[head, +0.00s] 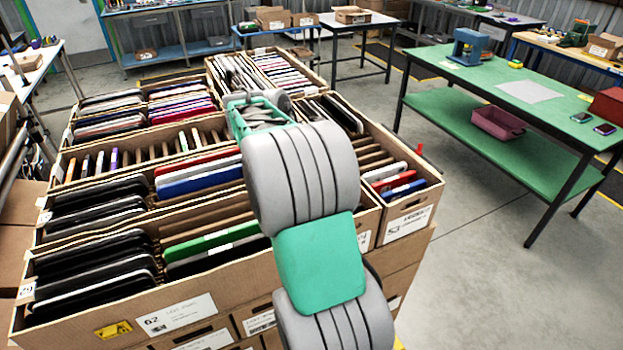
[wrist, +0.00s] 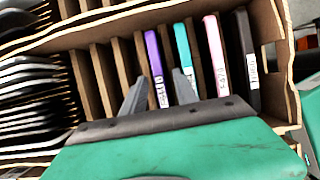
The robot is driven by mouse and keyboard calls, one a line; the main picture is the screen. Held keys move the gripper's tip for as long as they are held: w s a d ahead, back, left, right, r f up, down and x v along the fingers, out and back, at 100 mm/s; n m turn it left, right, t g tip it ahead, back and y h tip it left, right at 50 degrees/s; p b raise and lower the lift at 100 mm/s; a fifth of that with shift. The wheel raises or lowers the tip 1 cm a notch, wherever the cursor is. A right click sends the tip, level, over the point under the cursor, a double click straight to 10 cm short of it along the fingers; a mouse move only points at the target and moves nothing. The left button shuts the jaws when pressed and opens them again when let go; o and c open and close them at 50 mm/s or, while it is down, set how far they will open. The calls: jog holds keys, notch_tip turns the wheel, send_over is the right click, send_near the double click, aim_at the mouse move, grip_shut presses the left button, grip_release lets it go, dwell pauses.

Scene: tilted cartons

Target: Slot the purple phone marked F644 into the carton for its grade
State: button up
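A purple phone (wrist: 155,68) stands on edge in a slot of a divided cardboard carton (wrist: 110,20) in the wrist view. It has a white label low on its edge, too small to read. My gripper (wrist: 160,76) is open, with its two grey fingers apart, one on each side of the purple phone's line. I cannot tell how deep the fingers reach. In the head view my arm hides the fingertips and the phone; the green gripper body (head: 262,117) is over the middle cartons. A small purple-edged phone (head: 114,158) shows in a left carton; I cannot tell its marking.
Right of the purple phone stand teal (wrist: 185,50), pink (wrist: 215,55) and black (wrist: 245,60) phones. Empty slots lie to its left, then dark stacked phones (wrist: 25,85). Cartons with dividers crowd the bench. A green table (head: 520,90) stands at the right beyond open floor.

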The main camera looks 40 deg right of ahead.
jog(key=p+v, duration=0.2)
jog(key=v, duration=0.6)
jog(key=shift+f, duration=0.1)
notch_tip(320, 180, up, 7)
jog(key=shift+p, duration=0.75)
jog(key=shift+s+d, duration=0.1)
